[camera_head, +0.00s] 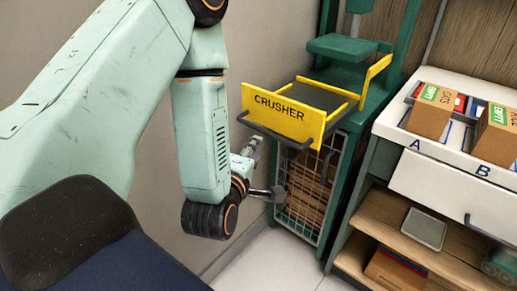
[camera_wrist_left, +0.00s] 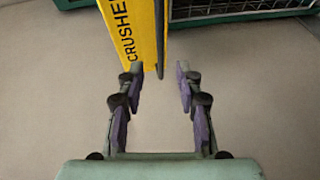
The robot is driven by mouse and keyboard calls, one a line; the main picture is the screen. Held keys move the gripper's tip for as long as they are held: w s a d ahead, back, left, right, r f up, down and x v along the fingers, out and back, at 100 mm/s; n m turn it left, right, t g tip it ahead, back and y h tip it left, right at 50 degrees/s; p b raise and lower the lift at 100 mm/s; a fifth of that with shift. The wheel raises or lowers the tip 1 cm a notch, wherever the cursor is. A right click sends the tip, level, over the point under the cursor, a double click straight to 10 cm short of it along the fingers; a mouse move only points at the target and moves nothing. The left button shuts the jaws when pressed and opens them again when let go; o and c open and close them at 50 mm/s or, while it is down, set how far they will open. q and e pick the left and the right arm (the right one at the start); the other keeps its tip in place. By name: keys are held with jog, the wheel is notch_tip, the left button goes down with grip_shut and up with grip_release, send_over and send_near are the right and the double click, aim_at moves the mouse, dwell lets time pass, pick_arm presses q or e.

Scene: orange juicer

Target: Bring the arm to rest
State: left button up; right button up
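My left arm comes in from the left in the head view. Its gripper (camera_head: 268,168) is beside and below the front of the yellow crusher drawer (camera_head: 283,113), at the left of the green crusher frame. The yellow panel marked CRUSHER (camera_wrist_left: 130,32) lies beyond the left fingertip there. I cannot tell whether the fingers touch it. My right gripper is in neither view.
The crusher's green frame (camera_head: 340,140) has a wire-mesh cage (camera_head: 308,190) below. A white counter (camera_head: 450,152) at right bears boxes (camera_head: 433,108), with bays marked A and B. A wooden shelf (camera_head: 398,231) below holds a grey tray (camera_head: 423,229). The wall is close to my left arm.

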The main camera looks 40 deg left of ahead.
pick_arm(q)
jog(key=s+d+f+m+g+h, duration=0.2)
jog(key=s+d+f+m+g, duration=0.15)
jog(key=f+m, duration=0.4)
jog(key=s+d+f+m+g+h, duration=0.2)
jog(key=s+d+f+m+g, duration=0.15)
jog(key=s+f+m, duration=0.35)
jog(key=s+d+f+m+g, duration=0.1)
jog(key=s+f+m+g, duration=0.2)
jog(key=s, duration=0.5)
jog(key=s+d+f+m+g, duration=0.1)
jog(key=s+f+m+g, duration=0.2)
jog(key=s+f+g, duration=0.2)
jog(key=s+f, duration=0.2)
jog(key=s, duration=0.1)
jog(key=shift+s+d+f+h, duration=0.25)
jog(key=shift+s+h, duration=0.15)
